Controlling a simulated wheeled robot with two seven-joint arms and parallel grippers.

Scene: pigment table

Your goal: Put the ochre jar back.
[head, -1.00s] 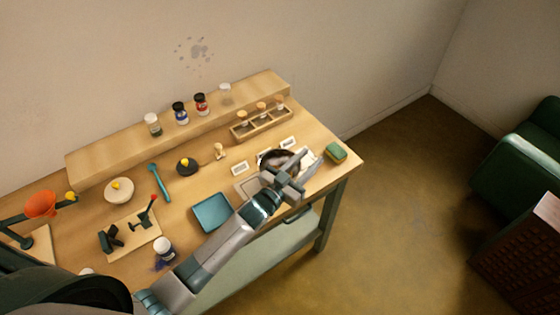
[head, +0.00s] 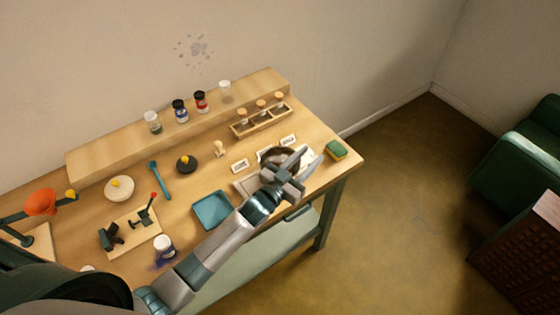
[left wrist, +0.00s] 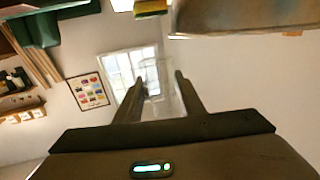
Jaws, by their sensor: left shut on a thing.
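My left gripper (head: 292,171) is over the right part of the table, in front of a dark round thing (head: 272,155) that it partly covers. In the left wrist view its fingers (left wrist: 162,80) are shut on a clear, glass-like thing (left wrist: 152,70); I cannot tell what it is. I see no jar with plainly ochre contents. On the raised shelf (head: 100,170) stand a grey-filled jar (head: 153,123), a blue jar (head: 180,112), a red jar (head: 201,102) and a pale, clear jar (head: 226,92). My right gripper is not in view.
A wooden rack (head: 262,120) holds several corked vials. A green-and-yellow sponge (head: 336,150) lies near the right edge. A teal tray (head: 212,210), a white-lidded jar (head: 164,245) beside a dark stain, and an orange lamp (head: 41,203) stand leftward. White cards lie near the gripper.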

